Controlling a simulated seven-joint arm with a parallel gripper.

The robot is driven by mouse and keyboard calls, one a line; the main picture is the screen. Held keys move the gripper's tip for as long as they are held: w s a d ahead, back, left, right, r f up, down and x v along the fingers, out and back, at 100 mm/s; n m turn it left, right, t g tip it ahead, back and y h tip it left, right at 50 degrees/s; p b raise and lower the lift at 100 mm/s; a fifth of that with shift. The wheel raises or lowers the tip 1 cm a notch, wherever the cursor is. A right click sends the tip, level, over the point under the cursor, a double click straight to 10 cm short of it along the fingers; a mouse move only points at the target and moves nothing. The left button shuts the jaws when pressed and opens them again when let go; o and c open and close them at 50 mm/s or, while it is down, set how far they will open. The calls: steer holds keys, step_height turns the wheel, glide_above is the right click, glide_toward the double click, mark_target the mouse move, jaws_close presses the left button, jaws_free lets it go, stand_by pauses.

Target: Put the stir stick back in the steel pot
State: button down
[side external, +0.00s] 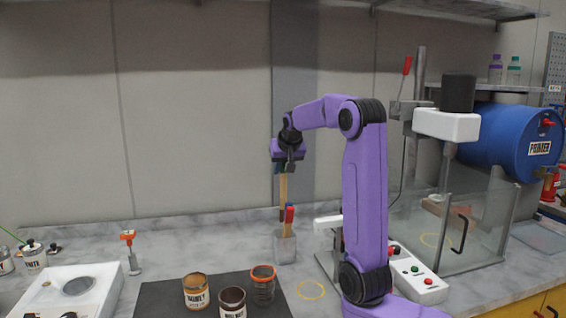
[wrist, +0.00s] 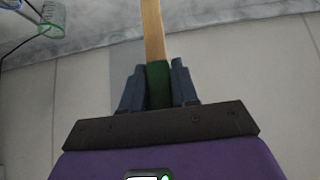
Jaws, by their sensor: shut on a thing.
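The stir stick (side external: 283,190) is a long pale wooden strip with a green end (wrist: 158,84). My gripper (side external: 287,167) is shut on that green end, with the finger pads on both sides of it in the wrist view (wrist: 158,88). The stick hangs about upright below my gripper. The steel pot (side external: 285,250) is a small grey container on the counter, straight below my gripper in the side view. The stick's lower part reaches down to the pot's mouth, beside red and blue handles there. I cannot tell whether its tip is inside the pot.
A dark mat (side external: 160,297) with several cans, one labelled can (side external: 196,291) among them, lies in front. An orange-topped tool (side external: 130,252) stands at left. A clear-walled enclosure (side external: 465,225) and a blue drum (side external: 510,140) are at right.

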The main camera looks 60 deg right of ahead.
mark_target(283, 199)
steer(key=shift+f, duration=3.95)
steer(key=shift+f, duration=1.65)
steer(key=c, duration=0.8)
jaws_free()
